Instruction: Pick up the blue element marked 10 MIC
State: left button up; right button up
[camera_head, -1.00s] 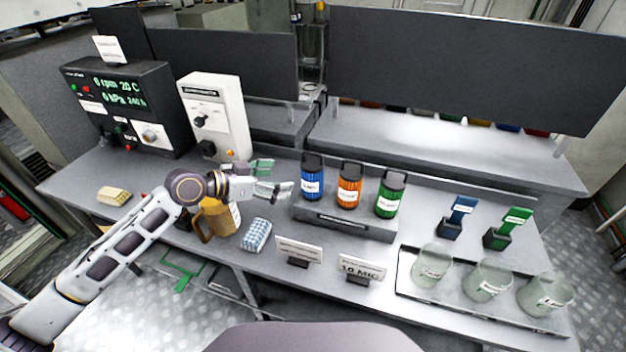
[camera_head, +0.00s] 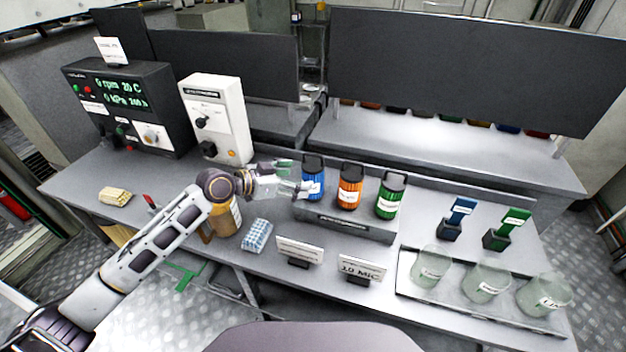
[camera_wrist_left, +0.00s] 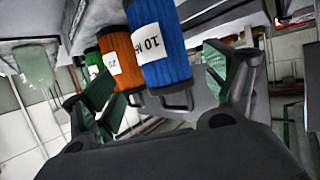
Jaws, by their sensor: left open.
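The blue element (camera_head: 313,184) stands upright at the left end of a grey rack (camera_head: 345,222), beside an orange element (camera_head: 349,187) and a green element (camera_head: 390,196). In the left wrist view the blue element (camera_wrist_left: 160,48) shows a white label reading 10 M, partly cut off. My left gripper (camera_head: 294,177) is open at the left side of the blue element. In the wrist view its green-padded fingers lie to either side of the blue element, with the orange one behind; I cannot tell whether they touch it. My right gripper is not in view.
A 10 MIC sign (camera_head: 361,269) and another sign (camera_head: 299,251) stand in front of the rack. Glass beakers (camera_head: 487,282) stand on a tray at the right.

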aim_at(314, 177)
pick_arm(q)
jog(key=shift+x, duration=1.25)
jog(key=shift+d+f, duration=0.1)
jog(key=shift+w+a+p+x, duration=0.15)
jog(key=shift+p+x, duration=0.1)
jog(key=shift+x, duration=1)
jog(key=shift+w+a+p+x, duration=0.1)
jog(key=shift+p+x, duration=0.1)
jog(key=shift+x, duration=1.05)
jog(key=shift+f, duration=0.15)
jog(key=c, duration=1.2)
